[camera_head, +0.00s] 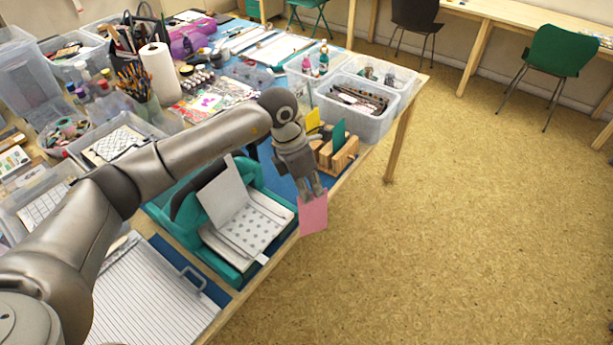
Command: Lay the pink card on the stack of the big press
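My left gripper (310,192) is shut on the pink card (313,214), which hangs below its fingertips at the table's front edge. The teal big press (232,275) stands on the table to the left of the card. Its stack (248,233) shows a top sheet with a grey dotted pattern, and a pale plate or sheet (223,194) stands tilted up at its left. The card is apart from the stack, to its right. My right gripper is not in view.
A wooden holder (341,161) with a green card and a yellow card stands behind my gripper. A clear bin of dark items (370,126) is beyond it. A lined clipboard (150,295) lies left of the press. The table's left and back are crowded; open floor lies right.

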